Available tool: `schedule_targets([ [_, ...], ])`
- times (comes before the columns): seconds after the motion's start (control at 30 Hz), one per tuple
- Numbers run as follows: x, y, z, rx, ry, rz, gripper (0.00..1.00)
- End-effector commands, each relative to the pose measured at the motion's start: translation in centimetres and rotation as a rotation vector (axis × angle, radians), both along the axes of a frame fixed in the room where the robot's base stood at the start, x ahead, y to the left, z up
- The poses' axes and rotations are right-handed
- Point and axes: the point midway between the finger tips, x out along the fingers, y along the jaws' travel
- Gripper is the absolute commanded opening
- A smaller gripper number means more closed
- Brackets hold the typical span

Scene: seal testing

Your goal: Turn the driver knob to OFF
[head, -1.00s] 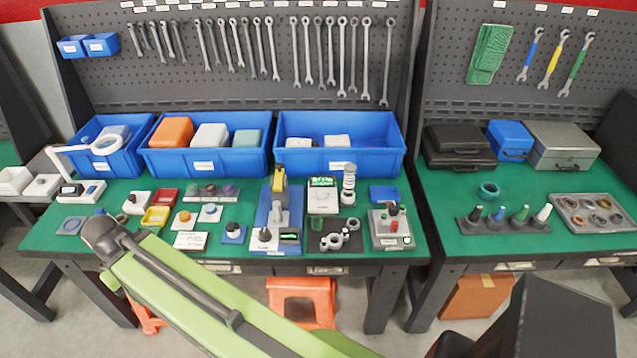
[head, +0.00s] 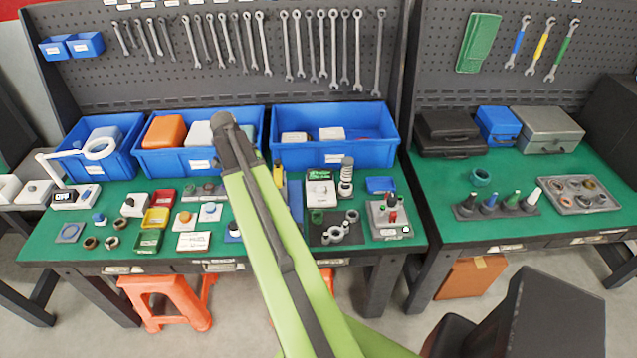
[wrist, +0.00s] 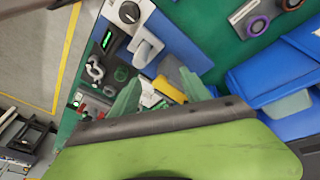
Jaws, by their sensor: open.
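In the wrist view a round black knob (wrist: 129,12) with a light pointer mark sits near the top edge, on a blue plate (wrist: 178,35). A small dark display (wrist: 107,40) with green characters is beside it. A grey and yellow tool (wrist: 170,72) lies farther along the plate. I cannot read the knob's setting. My gripper (wrist: 160,92) is open and empty, its green fingers spread, apart from the knob.
Blue bins (head: 335,152) line the back of the green bench (head: 110,268). A white box with a green display (head: 320,188) and a grey box with a red part (head: 388,220) stand right of my arm. Small coloured trays (head: 156,218) stand left.

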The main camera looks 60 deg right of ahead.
Motion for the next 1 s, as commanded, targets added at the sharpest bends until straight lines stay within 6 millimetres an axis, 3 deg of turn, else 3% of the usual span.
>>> schedule_targets([
  [0.03, -1.7, -4.7, 1.1, -0.039, -0.011, -0.157, 0.55],
  [0.1, -4.3, -8.9, 1.8, -0.089, -0.027, -0.33, 0.55],
  [0.2, -6.7, -12.3, 2.2, -0.134, -0.041, -0.48, 0.55],
  [0.3, -7.6, -13.3, 2.3, -0.151, -0.047, -0.532, 0.55],
  [0.57, -7.9, -13.6, 0.9, -0.151, -0.048, -0.535, 0.55],
  [1.0, -10.0, -16.0, -7.4, -0.15, -0.047, -0.536, 0.55],
])
